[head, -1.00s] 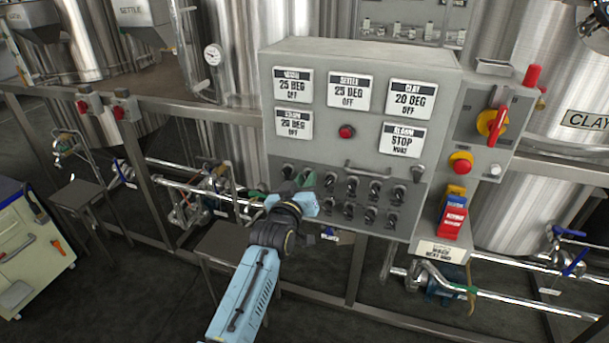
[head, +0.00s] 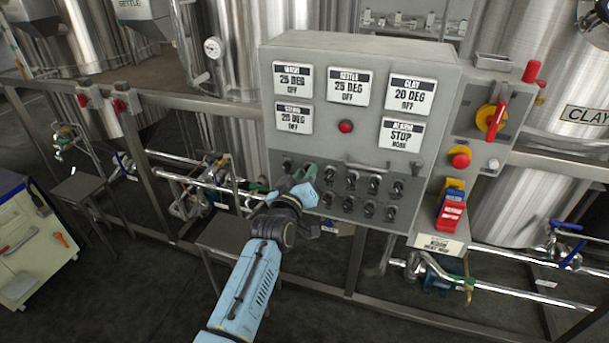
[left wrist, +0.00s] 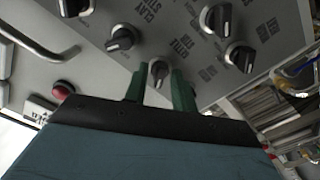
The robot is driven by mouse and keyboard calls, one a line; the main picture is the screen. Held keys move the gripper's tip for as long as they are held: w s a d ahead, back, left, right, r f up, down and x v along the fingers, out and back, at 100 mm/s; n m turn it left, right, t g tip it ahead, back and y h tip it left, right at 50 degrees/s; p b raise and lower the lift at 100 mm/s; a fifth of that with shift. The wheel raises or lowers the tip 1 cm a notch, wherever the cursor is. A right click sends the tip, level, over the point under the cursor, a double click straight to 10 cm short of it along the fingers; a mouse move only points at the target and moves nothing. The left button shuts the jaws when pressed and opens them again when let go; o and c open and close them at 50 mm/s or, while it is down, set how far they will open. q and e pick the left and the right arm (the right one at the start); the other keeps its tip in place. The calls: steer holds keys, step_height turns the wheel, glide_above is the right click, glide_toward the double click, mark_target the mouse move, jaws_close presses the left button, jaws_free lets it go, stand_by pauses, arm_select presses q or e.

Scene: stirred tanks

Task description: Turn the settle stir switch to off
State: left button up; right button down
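The grey control panel (head: 300,145) carries rows of black switch knobs on its lower half. My left gripper (head: 309,170) is at the left part of the upper row and hides some of it. In the left wrist view its two green fingers (left wrist: 159,80) stand apart, one on each side of a black knob (left wrist: 158,72). Gaps show between knob and fingers. A label reading like "settle stir" (left wrist: 182,46) is printed next to this knob, seen upside down. The settle display (head: 350,88) reads 25 DEG, OFF. My right gripper is not in view.
Neighbouring knobs (left wrist: 120,38) sit close around the fingers. A metal handle (left wrist: 30,38) and a red button (left wrist: 62,90) lie to the left in the wrist view. A red and yellow rotary switch (head: 490,119) is right of the panel. Steel rails (head: 205,113) run along the front.

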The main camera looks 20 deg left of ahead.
arm_select(q)
steer(key=shift+o, duration=0.2)
steer(key=s+p, duration=0.1)
steer(key=s, duration=1.2)
steer(key=shift+s+a+p, duration=0.2)
steer(key=shift+p, duration=0.1)
steer(key=s+d+f+m+g+h, duration=0.15)
steer(key=s+f+g, duration=0.35)
steer(key=f, duration=1.1)
steer(key=s+f+m+g+y, duration=0.1)
steer(key=s+f+m+g, duration=0.2)
steer(key=s+f, duration=0.85)
steer(key=s+a+f+m+g, duration=0.2)
steer(key=s+a+f+g, duration=0.2)
steer(key=s+f, duration=0.7)
steer(key=s+a+f+m+g+y, duration=0.1)
steer(key=s+a+f+g, duration=0.3)
steer(key=s+f, duration=0.7)
steer(key=s+g, duration=0.1)
steer(key=s, duration=0.7)
steer(key=shift+m, duration=0.35)
